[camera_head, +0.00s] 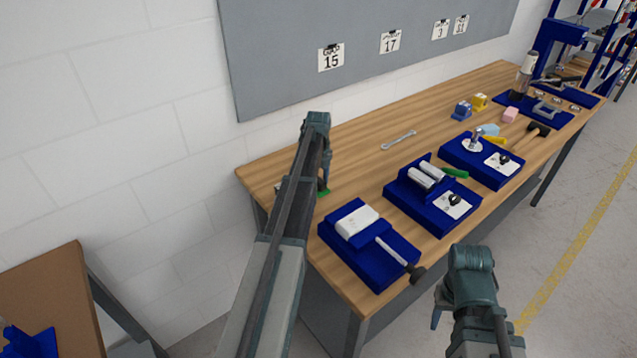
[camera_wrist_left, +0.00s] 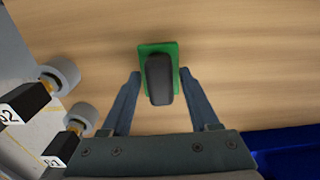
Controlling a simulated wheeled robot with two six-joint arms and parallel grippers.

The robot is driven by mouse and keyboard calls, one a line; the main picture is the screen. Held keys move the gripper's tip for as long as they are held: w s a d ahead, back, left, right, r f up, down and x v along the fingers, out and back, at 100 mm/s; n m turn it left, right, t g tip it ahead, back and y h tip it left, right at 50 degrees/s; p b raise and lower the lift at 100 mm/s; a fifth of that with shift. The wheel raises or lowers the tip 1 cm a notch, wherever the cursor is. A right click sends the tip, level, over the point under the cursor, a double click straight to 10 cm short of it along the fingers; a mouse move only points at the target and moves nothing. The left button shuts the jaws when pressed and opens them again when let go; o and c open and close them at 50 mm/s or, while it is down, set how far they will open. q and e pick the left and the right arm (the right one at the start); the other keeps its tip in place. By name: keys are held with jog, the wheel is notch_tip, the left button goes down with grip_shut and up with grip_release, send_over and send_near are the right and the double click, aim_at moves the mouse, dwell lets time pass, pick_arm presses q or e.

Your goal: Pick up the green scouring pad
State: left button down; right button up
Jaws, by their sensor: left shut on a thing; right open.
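The green scouring pad (camera_wrist_left: 158,52) lies at the wooden table's near-left end, with a dark rounded block on top of it. In the head view only a small green part (camera_head: 323,191) shows below my left arm. My left gripper (camera_wrist_left: 160,74) is shut on the pad, one finger at each side; it also shows in the head view (camera_head: 325,181). I cannot tell whether the pad is off the table. My right gripper (camera_head: 437,315) is open, low in front of the table, apart from the pad and partly hidden by its own arm.
More blue trays follow along the table (camera_head: 358,150). A wrench (camera_head: 398,140) lies behind them. The wall board (camera_head: 290,60) stands behind the table.

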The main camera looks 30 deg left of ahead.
aim_at(319, 179)
pick_arm(q)
notch_tip(319, 179, up, 10)
jog(key=p, duration=0.9)
jog(key=shift+p, duration=0.35)
jog(key=shift+f, duration=0.1)
pick_arm(e)
notch_tip(319, 179, up, 10)
jog(key=shift+f, duration=0.1)
